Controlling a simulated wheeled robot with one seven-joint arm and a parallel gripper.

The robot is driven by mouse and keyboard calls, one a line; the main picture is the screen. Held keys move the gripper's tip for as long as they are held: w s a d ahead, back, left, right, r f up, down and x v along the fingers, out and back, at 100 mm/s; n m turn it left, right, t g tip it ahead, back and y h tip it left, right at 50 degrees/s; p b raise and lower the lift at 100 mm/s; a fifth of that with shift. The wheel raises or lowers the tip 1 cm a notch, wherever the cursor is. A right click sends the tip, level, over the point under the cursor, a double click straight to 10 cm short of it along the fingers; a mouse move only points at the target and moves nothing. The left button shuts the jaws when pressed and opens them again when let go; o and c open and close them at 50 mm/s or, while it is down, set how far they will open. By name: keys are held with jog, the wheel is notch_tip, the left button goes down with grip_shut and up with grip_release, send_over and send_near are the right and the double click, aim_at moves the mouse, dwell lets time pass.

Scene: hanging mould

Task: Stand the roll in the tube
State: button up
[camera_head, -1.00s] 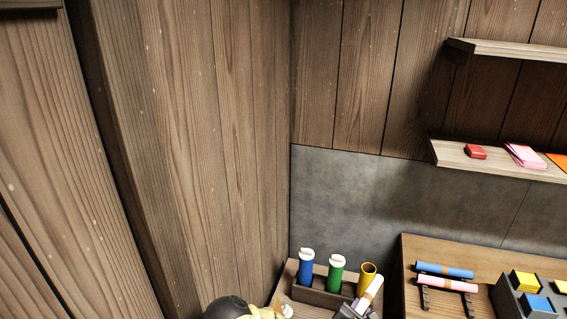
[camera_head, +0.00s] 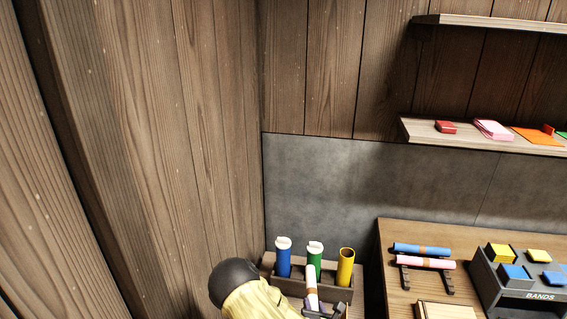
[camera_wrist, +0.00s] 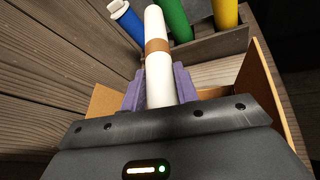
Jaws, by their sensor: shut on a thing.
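My gripper (camera_wrist: 158,88) is shut on a white roll (camera_wrist: 157,75) with a brown band; its purple fingers press on both sides. In the head view the roll (camera_head: 311,287) looks pale, stands nearly upright and is in front of the green tube (camera_head: 314,262), with my gripper (camera_head: 318,311) at the bottom edge. The blue tube (camera_head: 283,262) and green tube have white tops. The yellow tube (camera_head: 346,268) at the right looks open and empty at its mouth. The roll's lower end is hidden by my gripper.
The tubes stand in a brown wooden rack (camera_head: 338,293) near the wall corner. A table (camera_head: 400,233) at the right bears a blue roll (camera_head: 421,250) and a pink roll (camera_head: 427,263) on a stand, plus a grey bands box (camera_head: 510,298). A shelf (camera_head: 420,131) hangs above.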

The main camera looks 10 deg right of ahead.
jog(key=s+r+p, duration=0.1)
jog(key=r+p, duration=0.2)
jog(key=p, duration=0.2)
jog(key=s+r+p, duration=0.1)
jog(key=r+p, duration=0.3)
jog(key=p, duration=0.1)
jog(key=s+r+p, duration=0.2)
jog(key=r+p, duration=0.2)
jog(key=p, duration=0.1)
jog(key=shift+p, duration=0.4)
jog(key=shift+s+r+p, duration=0.2)
jog(key=shift+p, duration=0.3)
jog(key=shift+d, duration=0.1)
